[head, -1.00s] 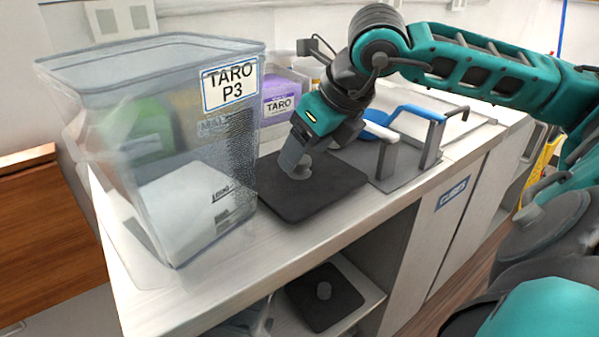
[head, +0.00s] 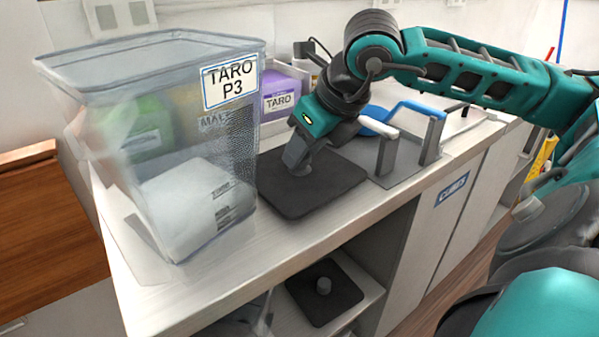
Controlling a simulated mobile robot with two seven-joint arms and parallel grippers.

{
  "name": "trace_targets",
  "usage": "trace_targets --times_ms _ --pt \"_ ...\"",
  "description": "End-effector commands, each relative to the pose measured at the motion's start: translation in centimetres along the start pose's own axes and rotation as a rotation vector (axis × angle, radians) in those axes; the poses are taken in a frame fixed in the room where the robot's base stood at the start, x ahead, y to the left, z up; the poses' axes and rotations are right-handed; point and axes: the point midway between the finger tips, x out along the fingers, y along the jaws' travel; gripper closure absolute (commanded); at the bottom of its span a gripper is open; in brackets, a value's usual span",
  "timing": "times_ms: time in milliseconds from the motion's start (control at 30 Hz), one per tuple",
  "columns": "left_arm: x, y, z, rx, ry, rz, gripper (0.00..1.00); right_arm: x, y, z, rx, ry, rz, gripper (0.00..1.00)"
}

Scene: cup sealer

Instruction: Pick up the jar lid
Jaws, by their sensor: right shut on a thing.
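The jar lid (head: 315,190) is a dark, flat, rounded square with a knob in its middle. It lies on or just above the white counter in the head view; I cannot tell whether it touches. My right gripper (head: 298,168) points down at the lid's middle and is shut on its knob, which the fingers partly hide. A second dark lid with a grey knob (head: 325,293) lies on the shelf below the counter. My left gripper is not in view.
A clear bin labelled TARO P3 (head: 232,87) stands just left of the lid. A purple TARO container (head: 281,97) is behind. A grey tray with a blue-handled tool (head: 400,110) lies to the right. The counter's front edge (head: 330,223) is close to the lid.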

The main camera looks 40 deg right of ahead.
Motion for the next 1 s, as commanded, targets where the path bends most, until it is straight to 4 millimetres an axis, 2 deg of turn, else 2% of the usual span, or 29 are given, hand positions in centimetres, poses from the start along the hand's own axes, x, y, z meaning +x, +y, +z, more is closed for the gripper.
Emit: trace_targets --times_ms 133,500,567,767,1000 --pt "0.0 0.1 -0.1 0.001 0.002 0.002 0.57 0.0 0.0 0.0 0.000 -0.001 0.000 1.00" --pt "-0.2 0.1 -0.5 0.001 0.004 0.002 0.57 -0.5 0.0 0.3 0.000 -0.003 0.000 1.00" --pt "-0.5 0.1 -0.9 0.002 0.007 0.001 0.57 -1.1 0.0 0.7 0.001 -0.005 0.002 1.00" --pt "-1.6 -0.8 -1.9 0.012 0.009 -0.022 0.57 -4.8 0.1 2.9 0.001 -0.009 0.003 1.00" --pt "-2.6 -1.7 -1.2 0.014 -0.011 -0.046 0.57 -7.9 0.0 4.6 0.000 -0.004 0.002 1.00"
